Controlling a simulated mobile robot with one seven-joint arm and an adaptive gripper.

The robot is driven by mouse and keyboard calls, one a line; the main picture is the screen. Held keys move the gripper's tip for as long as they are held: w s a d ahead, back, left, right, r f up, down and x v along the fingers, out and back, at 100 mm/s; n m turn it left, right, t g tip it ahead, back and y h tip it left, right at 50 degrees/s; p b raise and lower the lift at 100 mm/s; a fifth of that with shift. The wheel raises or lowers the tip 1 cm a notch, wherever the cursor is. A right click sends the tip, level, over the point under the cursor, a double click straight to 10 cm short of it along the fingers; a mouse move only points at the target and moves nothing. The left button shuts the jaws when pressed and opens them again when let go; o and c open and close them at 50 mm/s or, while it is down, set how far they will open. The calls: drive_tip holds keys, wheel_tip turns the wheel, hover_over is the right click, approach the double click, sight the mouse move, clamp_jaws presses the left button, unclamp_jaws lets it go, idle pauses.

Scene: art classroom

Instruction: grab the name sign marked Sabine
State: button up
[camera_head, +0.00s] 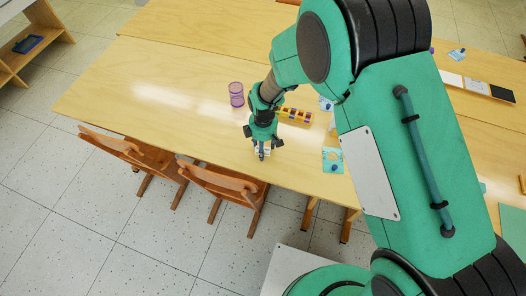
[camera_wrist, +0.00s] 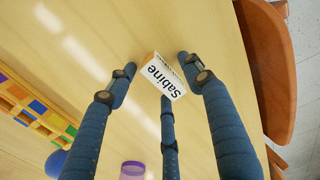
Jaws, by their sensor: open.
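The name sign marked Sabine (camera_wrist: 163,76) is a small white folded card with black letters and a wooden-coloured edge. It stands on the table in the wrist view, with its text running steeply up the picture. My gripper (camera_wrist: 158,72) is open, with its blue fingers on either side of the sign and a third finger below it. I cannot tell whether any finger touches the sign. In the head view my gripper (camera_head: 262,153) is low over the table near its front edge, and the sign is mostly hidden behind the fingers.
A purple mesh cup (camera_head: 236,95) stands left of my arm on the wooden table (camera_head: 150,80). A box of coloured blocks (camera_head: 296,115) lies to the right, near a teal card (camera_head: 333,160). Wooden chairs (camera_head: 222,182) stand at the front edge. The table's left part is clear.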

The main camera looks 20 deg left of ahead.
idle(0.4)
drive_tip(key=c, duration=1)
drive_tip(key=shift+c, duration=0.2)
drive_tip(key=shift+r, duration=0.1)
drive_tip(key=shift+r+p, duration=0.35)
drive_tip(key=shift+r, duration=0.5)
wheel_tip(320, 180, up, 2)
drive_tip(key=shift+s+d+r+p, duration=0.1)
drive_tip(key=shift+s+p, duration=0.05)
drive_tip(key=shift+p, duration=0.25)
drive_tip(key=s+d+r+p, duration=0.1)
drive_tip(key=s+d+p, duration=0.1)
drive_tip(key=s+d, duration=0.7)
drive_tip(key=s, duration=0.3)
drive_tip(key=shift+s+d+p, duration=0.25)
drive_tip(key=shift+p, duration=0.05)
